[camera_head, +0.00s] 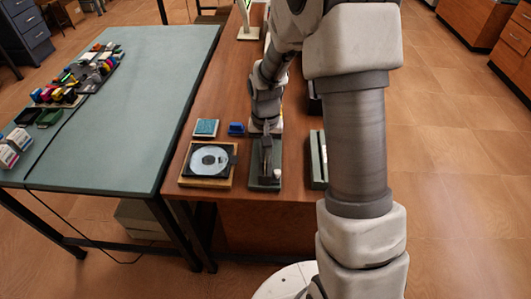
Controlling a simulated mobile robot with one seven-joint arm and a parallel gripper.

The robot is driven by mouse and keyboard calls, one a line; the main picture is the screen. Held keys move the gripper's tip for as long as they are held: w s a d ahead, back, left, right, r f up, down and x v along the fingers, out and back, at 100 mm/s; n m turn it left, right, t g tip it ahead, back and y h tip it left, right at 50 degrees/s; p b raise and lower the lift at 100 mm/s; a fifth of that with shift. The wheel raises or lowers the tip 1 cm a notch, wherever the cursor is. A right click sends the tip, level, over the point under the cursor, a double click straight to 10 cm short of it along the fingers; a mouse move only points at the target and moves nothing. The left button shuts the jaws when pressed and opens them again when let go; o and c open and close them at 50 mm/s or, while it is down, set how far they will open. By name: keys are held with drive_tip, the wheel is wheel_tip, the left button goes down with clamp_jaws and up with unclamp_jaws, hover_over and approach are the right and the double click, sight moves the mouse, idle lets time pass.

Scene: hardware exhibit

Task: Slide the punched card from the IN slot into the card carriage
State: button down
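My gripper (266,148) points down over a narrow dark green device (263,184) at the front of the brown table. I cannot tell whether its fingers are open or shut, or whether they touch the device. A small white piece (277,173) shows at the device's right side. A second green and white device (318,160) stands to the right, partly hidden by my arm. I cannot make out the punched card, the IN slot or the card carriage for sure; they may be among these parts or hidden.
Left of my gripper are a wooden board (186,180) with a disc (209,160), a teal square block (206,127) and a small blue object (236,129). A green-topped table (130,130) with several coloured items adjoins on the left. Open floor (450,150) lies right.

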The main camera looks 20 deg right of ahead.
drive_tip(key=c, duration=1)
unclamp_jaws()
drive_tip(key=shift+r, duration=0.1)
drive_tip(key=shift+r+p, duration=2.85)
drive_tip(key=shift+r, duration=1.1)
drive_tip(key=s+r+n+t, duration=0.3)
drive_tip(key=s+r+t, duration=0.2)
drive_tip(key=s+r, duration=1.5)
wheel_tip(320, 180, up, 2)
drive_tip(key=shift+s+r+n+t, duration=0.15)
drive_tip(key=shift+s+n+t, duration=0.05)
drive_tip(key=shift+n+t, duration=0.1)
